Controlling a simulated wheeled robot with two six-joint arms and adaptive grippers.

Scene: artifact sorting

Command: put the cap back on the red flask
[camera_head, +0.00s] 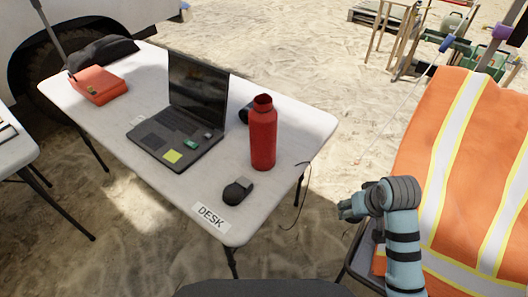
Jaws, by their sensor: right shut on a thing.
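The red flask (263,137) stands upright on the white desk, near its right end. Its mouth at the top is open, with no cap on it. I cannot make out a cap for certain anywhere in view. My right gripper (345,209) is off the desk's right side, lower than the flask in the picture and well apart from it. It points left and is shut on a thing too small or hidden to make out. My left gripper is not in view.
An orange vest (430,165) lies at right. Sand surrounds the desk.

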